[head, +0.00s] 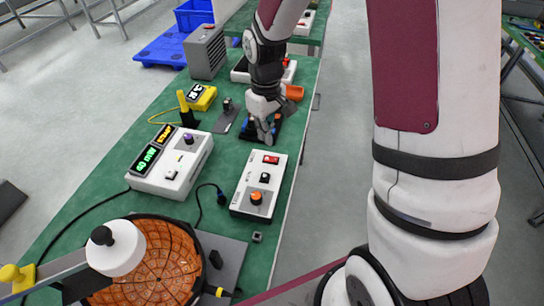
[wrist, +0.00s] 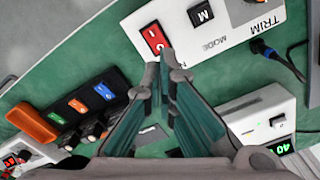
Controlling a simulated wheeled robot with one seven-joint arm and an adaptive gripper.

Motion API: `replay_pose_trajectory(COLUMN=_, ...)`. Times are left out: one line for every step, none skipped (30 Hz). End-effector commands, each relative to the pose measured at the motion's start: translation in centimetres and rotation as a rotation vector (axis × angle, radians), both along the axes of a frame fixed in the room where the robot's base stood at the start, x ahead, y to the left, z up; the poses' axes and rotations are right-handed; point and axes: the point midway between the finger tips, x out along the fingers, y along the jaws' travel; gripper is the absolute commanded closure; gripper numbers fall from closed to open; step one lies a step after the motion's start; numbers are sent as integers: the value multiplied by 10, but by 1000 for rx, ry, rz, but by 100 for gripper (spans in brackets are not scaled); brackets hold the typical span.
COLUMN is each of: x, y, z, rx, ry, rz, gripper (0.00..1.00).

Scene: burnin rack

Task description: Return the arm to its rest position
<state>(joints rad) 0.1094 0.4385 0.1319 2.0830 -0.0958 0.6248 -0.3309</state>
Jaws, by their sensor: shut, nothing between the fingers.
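My gripper (head: 267,138) is at the end of my outstretched arm, above the green bench (head: 112,165) in the head view. In the wrist view its two fingers (wrist: 168,76) converge and their tips meet, with nothing between them. The tips appear close to the red rocker switch (wrist: 156,38) on a white box (wrist: 222,22) marked MODE and TRIM; I cannot tell whether they touch it. In the head view this white box (head: 247,192) stands nearer than the gripper and shows an orange knob (head: 256,198).
A dark box (wrist: 85,107) with coloured switches and an orange handle (wrist: 32,126) lies beside the gripper. A white meter (head: 170,160) reads 40 mW. A grey box (head: 205,52), yellow device (head: 201,97) and round orange dish (head: 160,262) also occupy the bench. Open floor (head: 340,110) lies right.

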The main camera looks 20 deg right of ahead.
Motion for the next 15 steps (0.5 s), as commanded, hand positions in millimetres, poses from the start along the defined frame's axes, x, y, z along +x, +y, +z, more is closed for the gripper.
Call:
replay_pose_trajectory(x=0, y=0, z=0, rx=0, ry=0, rz=0, gripper=100)
replay_pose_trajectory(x=0, y=0, z=-1, rx=0, ry=0, rz=0, gripper=100)
replay_pose_trajectory(x=0, y=0, z=-1, rx=0, ry=0, rz=0, gripper=100)
replay_pose_trajectory(x=0, y=0, z=-1, rx=0, ry=0, rz=0, gripper=100)
replay_pose_trajectory(x=0, y=0, z=-1, rx=0, ry=1, rz=0, gripper=100)
replay_pose_trajectory(x=0, y=0, z=-1, rx=0, ry=1, rz=0, gripper=100)
replay_pose_trajectory(x=0, y=0, z=-1, rx=0, ry=1, rz=0, gripper=100)
replay_pose_trajectory(x=0, y=0, z=-1, rx=0, ry=1, rz=0, gripper=100)
replay_pose_trajectory(x=0, y=0, z=-1, rx=0, ry=1, rz=0, gripper=100)
replay_pose_trajectory(x=0, y=0, z=-1, rx=0, ry=1, rz=0, gripper=100)
replay_pose_trajectory(x=0, y=0, z=-1, rx=0, ry=1, rz=0, gripper=100)
replay_pose_trajectory(x=0, y=0, z=0, rx=0, ry=0, rz=0, gripper=100)
replay_pose_trajectory(x=-1, y=0, z=2, rx=-1, ry=-2, rz=-2, gripper=100)
replay_pose_trajectory(x=-1, y=0, z=4, rx=-2, ry=-4, rz=-3, gripper=100)
replay_pose_trajectory(x=-3, y=0, z=9, rx=-4, ry=-9, rz=-7, gripper=100)
